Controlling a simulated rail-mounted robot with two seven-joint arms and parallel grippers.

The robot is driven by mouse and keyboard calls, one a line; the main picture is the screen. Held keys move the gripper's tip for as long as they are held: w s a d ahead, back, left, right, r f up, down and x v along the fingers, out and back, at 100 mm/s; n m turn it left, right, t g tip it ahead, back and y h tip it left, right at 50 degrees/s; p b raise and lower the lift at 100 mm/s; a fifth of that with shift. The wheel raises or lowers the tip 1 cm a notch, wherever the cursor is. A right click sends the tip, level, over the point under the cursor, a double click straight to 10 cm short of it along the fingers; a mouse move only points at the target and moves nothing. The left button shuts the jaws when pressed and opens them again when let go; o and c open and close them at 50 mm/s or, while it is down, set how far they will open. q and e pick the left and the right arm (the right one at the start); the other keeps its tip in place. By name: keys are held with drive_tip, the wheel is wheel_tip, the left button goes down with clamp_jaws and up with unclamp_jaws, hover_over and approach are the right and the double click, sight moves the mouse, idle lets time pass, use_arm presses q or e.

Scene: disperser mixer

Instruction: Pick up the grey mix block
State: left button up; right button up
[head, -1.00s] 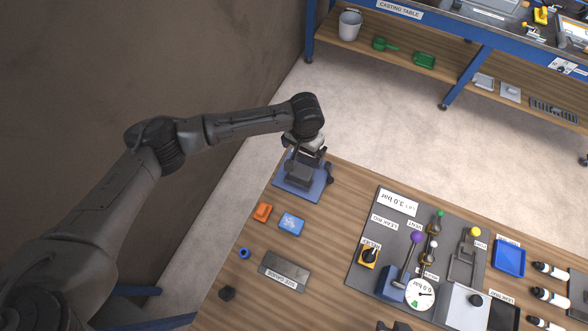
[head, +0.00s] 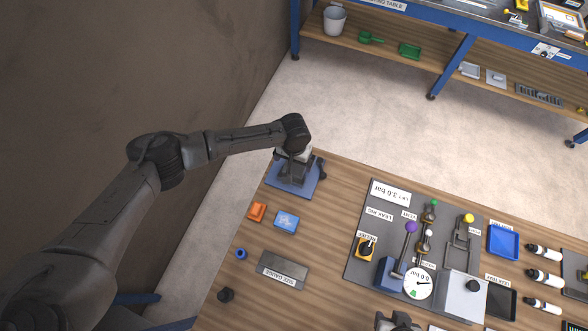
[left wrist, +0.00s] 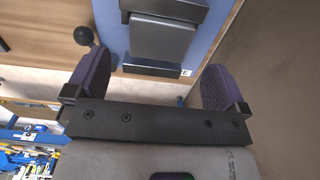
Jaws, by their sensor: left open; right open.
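A grey block (left wrist: 162,38), which looks like the grey mix block, sits between two dark jaws of a holder on a blue base plate (left wrist: 205,40). In the head view the blue base plate (head: 283,188) lies at the table's far left corner; my left arm covers much of the holder there. My left gripper (left wrist: 154,84) is open and empty, its purple-padded fingers apart, with the block in front of the gap. In the head view my left gripper (head: 291,154) is above the holder. My right gripper (head: 398,322) shows only partly at the bottom edge.
A black knob (left wrist: 83,36) stands beside the holder. A wall is at left.

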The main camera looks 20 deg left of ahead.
sight(294, 168)
use_arm(q)
drive_tip(key=shift+s+f, duration=0.1)
drive_tip(key=shift+f, duration=2.3)
drive_tip(key=c, duration=1.1)
